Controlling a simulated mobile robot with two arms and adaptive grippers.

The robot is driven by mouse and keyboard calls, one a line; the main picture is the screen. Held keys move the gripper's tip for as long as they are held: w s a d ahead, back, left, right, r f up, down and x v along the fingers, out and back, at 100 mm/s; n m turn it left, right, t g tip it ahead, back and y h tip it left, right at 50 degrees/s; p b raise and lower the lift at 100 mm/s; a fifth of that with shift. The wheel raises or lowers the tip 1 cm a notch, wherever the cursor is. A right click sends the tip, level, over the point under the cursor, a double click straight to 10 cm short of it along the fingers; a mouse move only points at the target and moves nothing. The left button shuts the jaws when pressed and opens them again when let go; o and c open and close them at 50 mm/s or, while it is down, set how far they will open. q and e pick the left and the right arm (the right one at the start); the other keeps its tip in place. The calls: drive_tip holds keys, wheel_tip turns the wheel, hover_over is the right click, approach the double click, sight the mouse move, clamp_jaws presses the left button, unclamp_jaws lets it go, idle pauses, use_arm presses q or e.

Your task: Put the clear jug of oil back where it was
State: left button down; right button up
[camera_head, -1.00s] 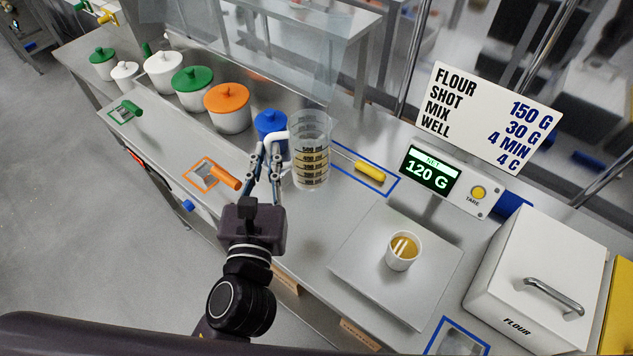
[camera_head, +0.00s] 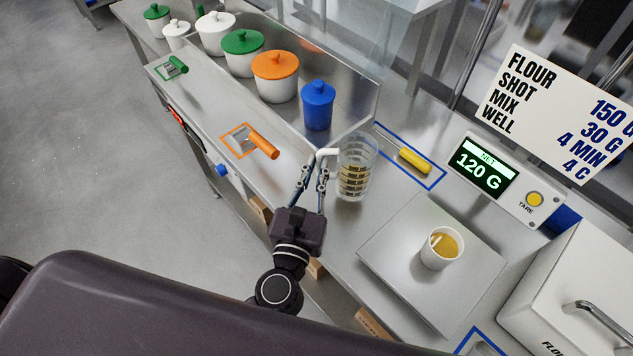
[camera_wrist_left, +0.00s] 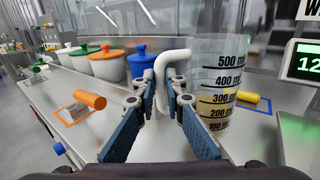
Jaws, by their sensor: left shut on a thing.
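The clear jug (camera_head: 357,168) has black level marks, a white handle (camera_head: 326,153) and amber oil in its lower part. It stands upright beside the left end of the blue-outlined area with the yellow-handled tool. My left gripper (camera_head: 314,176) is shut on the handle, on the jug's left side. In the left wrist view, the handle (camera_wrist_left: 172,58) rises between the fingers, and the jug (camera_wrist_left: 217,75) is to their right. I cannot tell whether the jug's base touches the counter. My right gripper is not in view.
The scale plate (camera_head: 385,245) bears a small cup (camera_head: 441,248) of amber liquid, and the display (camera_head: 484,167) reads 120 G. A blue pot (camera_head: 318,105) stands behind the jug, left. The yellow-handled tool (camera_head: 414,160) and the orange-handled scraper (camera_head: 263,145) lie nearby.

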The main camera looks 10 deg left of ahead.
use_arm(q)
drive_tip(key=shift+f+b, duration=0.45)
drive_tip(key=shift+f, duration=1.45)
drive_tip(key=shift+f, duration=0.2)
drive_tip(key=c, duration=2)
unclamp_jaws()
drive_tip(key=s+b, duration=0.2)
drive_tip(key=s, duration=0.4)
drive_tip(key=s+b, duration=0.2)
drive_tip(key=s, duration=0.4)
drive_tip(key=shift+d+r, duration=0.1)
drive_tip(key=shift+r, duration=0.1)
